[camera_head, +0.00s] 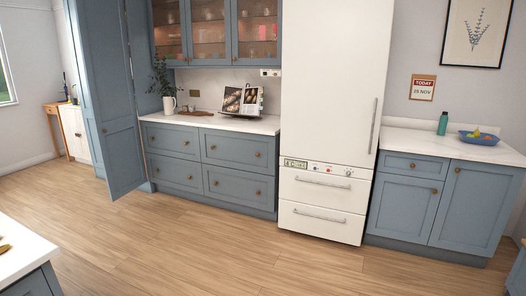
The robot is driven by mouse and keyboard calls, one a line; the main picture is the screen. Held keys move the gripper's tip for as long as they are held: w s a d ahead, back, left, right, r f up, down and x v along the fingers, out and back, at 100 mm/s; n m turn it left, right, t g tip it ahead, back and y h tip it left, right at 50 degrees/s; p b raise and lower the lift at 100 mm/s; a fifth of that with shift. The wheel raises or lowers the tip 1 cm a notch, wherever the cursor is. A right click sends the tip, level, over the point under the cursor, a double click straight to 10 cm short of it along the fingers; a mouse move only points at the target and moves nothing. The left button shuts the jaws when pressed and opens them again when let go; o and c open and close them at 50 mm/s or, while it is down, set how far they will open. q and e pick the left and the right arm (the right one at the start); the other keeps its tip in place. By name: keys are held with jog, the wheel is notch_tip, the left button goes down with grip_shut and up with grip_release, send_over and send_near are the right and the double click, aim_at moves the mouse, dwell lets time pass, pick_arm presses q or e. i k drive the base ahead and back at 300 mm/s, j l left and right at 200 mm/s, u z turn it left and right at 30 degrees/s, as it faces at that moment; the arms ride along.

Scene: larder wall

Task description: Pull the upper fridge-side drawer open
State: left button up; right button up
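The blue base unit left of the fridge has two columns of drawers. Its upper drawer on the fridge side (225,148) is shut, its front flush with the others, with a small round brass knob (257,154) on it. The lower drawer on that side (225,187) is also shut. The tall white fridge (328,90) stands right beside this unit, with two shut white drawers at its bottom. Neither of my grippers is in view.
Wooden floor (200,245) lies clear before the drawers. A tall blue door (122,155) stands ajar at the left. A white worktop corner (20,250) juts in at lower left. An open book (242,100) stands on the counter. Right of the fridge is another blue cabinet (405,200).

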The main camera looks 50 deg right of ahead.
aim_at(251, 152)
jog(key=z, duration=1.4)
